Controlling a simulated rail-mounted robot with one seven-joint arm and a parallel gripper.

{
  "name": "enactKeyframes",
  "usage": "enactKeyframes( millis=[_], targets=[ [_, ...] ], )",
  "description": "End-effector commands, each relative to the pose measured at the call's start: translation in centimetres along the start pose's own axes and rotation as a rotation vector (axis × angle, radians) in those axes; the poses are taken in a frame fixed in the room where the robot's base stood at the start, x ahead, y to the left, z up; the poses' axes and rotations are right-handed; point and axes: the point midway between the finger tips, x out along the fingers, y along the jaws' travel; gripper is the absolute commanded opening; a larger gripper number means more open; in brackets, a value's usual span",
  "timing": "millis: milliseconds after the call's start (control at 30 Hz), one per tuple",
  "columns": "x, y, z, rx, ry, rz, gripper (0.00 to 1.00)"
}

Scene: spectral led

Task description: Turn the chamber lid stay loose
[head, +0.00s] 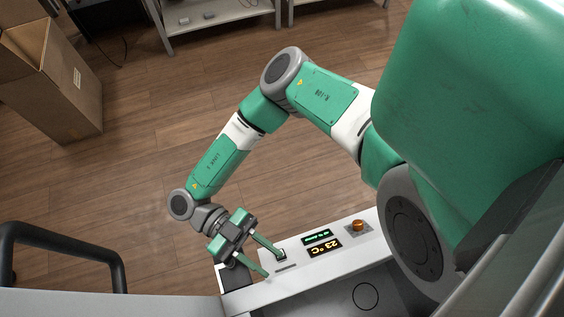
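My gripper (275,266) is in the lower middle of the head view, above the left part of a white control panel (300,259). Its two green fingers are spread apart with nothing visible held between them. One fingertip is over a small dark square fitting (282,254) on the panel. The other is near the panel's lower left edge. A narrow grey slot or bar (287,267) lies close to the fingertips. I cannot tell whether either finger touches the panel. I cannot clearly identify the chamber lid stay in this view.
The panel carries a green display (317,237), an orange display reading 23 °C (325,248) and an orange knob (358,226). A dark tubular handle (65,235) stands at lower left. A cardboard box (60,85) and a shelf (215,20) are farther off. Open wooden floor lies between.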

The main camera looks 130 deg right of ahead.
Motion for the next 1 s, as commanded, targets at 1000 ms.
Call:
enactKeyframes(
  millis=[1000],
  targets=[
    [5.5, -3.2, -0.6, 0.0, 0.0, 0.0, 0.34]
  ],
)
